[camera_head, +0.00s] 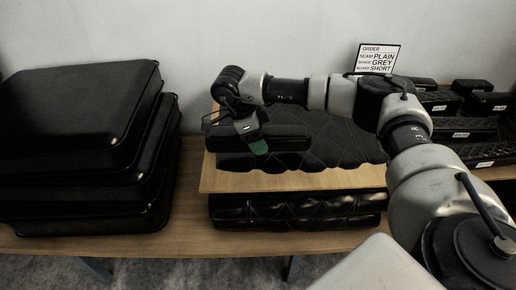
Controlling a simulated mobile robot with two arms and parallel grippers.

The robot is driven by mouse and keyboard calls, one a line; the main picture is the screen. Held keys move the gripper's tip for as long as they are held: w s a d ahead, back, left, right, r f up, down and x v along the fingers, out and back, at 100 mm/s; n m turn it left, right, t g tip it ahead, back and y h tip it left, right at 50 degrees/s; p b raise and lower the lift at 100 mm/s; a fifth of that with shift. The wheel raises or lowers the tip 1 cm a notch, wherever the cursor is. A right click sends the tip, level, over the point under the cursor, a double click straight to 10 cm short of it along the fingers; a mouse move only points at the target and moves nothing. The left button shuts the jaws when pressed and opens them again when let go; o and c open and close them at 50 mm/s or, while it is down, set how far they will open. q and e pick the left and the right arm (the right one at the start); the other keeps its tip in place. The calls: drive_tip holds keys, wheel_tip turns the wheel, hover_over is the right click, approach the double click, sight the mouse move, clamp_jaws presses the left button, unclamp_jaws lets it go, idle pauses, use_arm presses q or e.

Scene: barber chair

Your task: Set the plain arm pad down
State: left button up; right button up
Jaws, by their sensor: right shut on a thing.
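My right gripper (252,137) is at the middle of the table, pointing down, and is shut on a smooth black arm pad (288,132). The pad lies lengthwise left to right, just over or on a black diamond-quilted pad (340,150). I cannot tell whether the two touch. The gripper hides part of the smooth pad's left half. The quilted pad lies on a raised wooden board (225,181). My left gripper is not in view.
More quilted pads (290,210) lie under the board. Several labelled black pads (470,125) sit at the right. An order card (377,58) reads seam plain, shade grey, board short. Bare tabletop (185,215) shows beside the cushions.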

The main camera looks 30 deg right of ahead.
sight(258, 158)
drive_tip(key=shift+a+f, duration=0.15)
wheel_tip(258, 158, down, 3)
drive_tip(key=shift+f, duration=0.4)
drive_tip(key=o, duration=1.2)
drive_tip(key=shift+f, duration=0.1)
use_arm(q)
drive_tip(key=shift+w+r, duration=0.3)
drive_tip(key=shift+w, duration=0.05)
